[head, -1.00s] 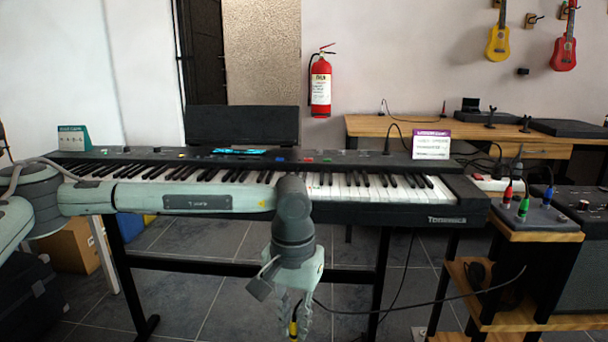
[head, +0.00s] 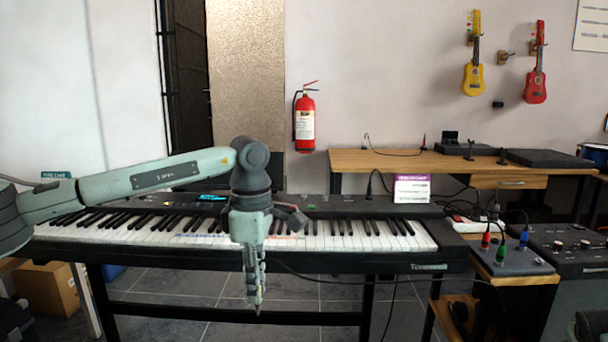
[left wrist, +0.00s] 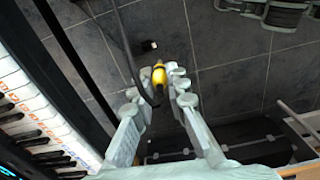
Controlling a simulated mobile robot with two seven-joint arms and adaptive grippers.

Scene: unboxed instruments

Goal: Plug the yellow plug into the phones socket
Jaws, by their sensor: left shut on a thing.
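My left gripper (head: 254,288) hangs with its fingers pointing down in front of the keyboard (head: 330,260). It is shut on the yellow plug (left wrist: 160,76), which shows between the fingertips in the left wrist view (left wrist: 168,82). A dark cable (left wrist: 128,55) runs from the plug; in the head view it trails off to the right below the keys. The plug itself is hardly visible in the head view. I cannot make out which socket is marked phones.
A small box with red, green and blue plugs (head: 510,256) stands on a wooden stand at the right. A purple-and-white card (head: 412,188) stands at the keyboard's back right. A wooden desk (head: 350,160) is behind. Tiled floor is open below the keyboard.

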